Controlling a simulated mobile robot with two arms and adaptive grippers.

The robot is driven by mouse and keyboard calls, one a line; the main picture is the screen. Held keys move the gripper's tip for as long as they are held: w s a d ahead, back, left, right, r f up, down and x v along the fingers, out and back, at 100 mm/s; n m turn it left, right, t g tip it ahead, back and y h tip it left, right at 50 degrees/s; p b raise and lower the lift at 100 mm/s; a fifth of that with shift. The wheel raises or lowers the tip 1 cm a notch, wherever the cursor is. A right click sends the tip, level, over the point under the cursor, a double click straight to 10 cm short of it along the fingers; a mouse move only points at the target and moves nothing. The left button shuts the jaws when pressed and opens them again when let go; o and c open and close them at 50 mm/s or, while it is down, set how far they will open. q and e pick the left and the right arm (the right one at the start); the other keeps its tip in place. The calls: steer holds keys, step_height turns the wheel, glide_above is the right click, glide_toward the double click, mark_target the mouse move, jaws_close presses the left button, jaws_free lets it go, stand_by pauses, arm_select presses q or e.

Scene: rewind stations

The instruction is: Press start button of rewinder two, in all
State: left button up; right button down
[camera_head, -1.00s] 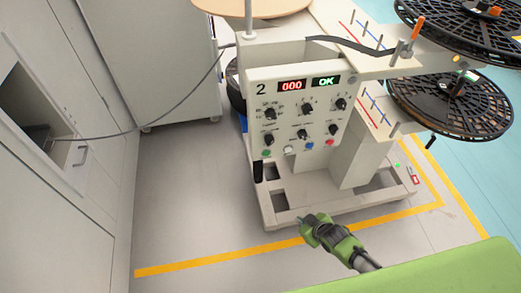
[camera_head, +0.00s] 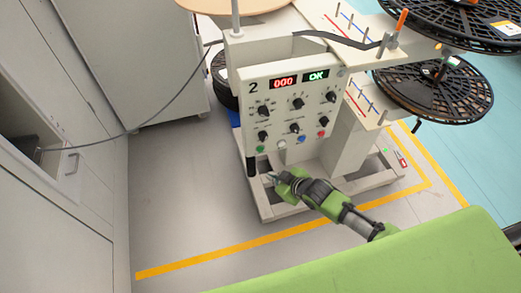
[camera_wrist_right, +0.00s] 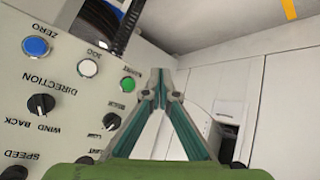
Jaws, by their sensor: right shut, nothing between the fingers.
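Rewinder two (camera_head: 262,100) stands in the middle of the head view, with a "2" on its panel and displays reading 000 and OK. Its green start button (camera_head: 261,149) is at the panel's lower left; it also shows in the wrist view (camera_wrist_right: 128,84), close to the left of the fingertips. My right gripper (camera_head: 272,178) is shut and empty, below and slightly right of the green button in the head view. Its fingertips also show in the wrist view (camera_wrist_right: 160,74), apart from the button. My left gripper is not in view.
A white button (camera_head: 282,145), blue button (camera_head: 302,139) and red button (camera_head: 321,134) sit beside the green one. Several black knobs are above. Black reels (camera_head: 432,88) are at right. White cabinets (camera_head: 140,60) stand at left. Open floor (camera_head: 180,200) lies left of the machine.

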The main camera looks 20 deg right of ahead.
mark_target(260, 149)
steer(key=w+b, duration=0.5)
steer(key=w, duration=0.3)
steer(key=shift+w+a, duration=0.15)
steer(key=shift+w, duration=0.2)
steer(key=shift+w, duration=0.1)
stand_by(1.1)
steer(key=shift+w, duration=0.3)
